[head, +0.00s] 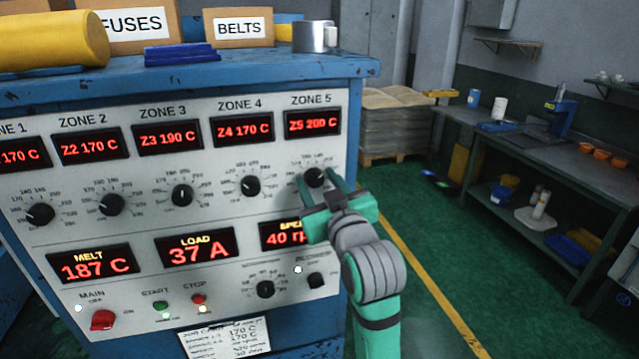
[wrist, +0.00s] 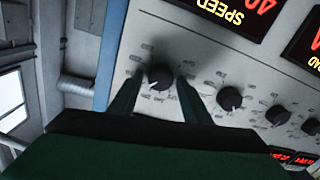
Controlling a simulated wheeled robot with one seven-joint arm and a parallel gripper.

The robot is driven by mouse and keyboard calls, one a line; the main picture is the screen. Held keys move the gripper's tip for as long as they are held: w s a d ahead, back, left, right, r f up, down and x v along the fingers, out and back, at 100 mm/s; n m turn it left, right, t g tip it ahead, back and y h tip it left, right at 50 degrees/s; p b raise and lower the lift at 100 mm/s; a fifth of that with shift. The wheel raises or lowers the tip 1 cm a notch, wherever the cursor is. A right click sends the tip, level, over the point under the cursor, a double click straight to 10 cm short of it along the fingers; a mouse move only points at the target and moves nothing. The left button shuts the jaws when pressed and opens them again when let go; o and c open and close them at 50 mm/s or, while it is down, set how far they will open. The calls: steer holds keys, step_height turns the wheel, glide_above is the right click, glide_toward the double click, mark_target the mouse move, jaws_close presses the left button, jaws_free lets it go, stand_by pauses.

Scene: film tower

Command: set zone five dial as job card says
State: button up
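The zone five dial (head: 314,177) is a black knob at the right end of the dial row on the grey panel. The zone five display (head: 313,122) above it reads Z5 200 C. My gripper (head: 320,183) is at this dial, with a finger on either side. In the wrist view the dial (wrist: 160,76) sits between the two dark fingertips (wrist: 158,84); the fingers stand apart, and I cannot tell whether they touch it. The job card (head: 225,338) hangs low on the panel; its 170 C lines show, but most text is too small to read.
Zone displays 2 and 4 read 170 C, and zone 3 (head: 168,138) reads 190 C. The red main switch (head: 103,320) and the start and stop buttons (head: 199,300) are at lower left. Green floor is open at right.

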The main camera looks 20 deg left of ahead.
steer(key=c, duration=0.8)
steer(key=shift+o, duration=0.3)
steer(key=shift+n, duration=0.3)
steer(key=n, duration=1.1)
steer(key=shift+h, duration=0.3)
steer(key=n, duration=0.5)
steer(key=shift+s+f+n, duration=0.1)
steer(key=shift+f+n, duration=0.05)
steer(key=shift+n, duration=0.15)
steer(key=shift+a, duration=0.1)
steer(key=o, duration=1)
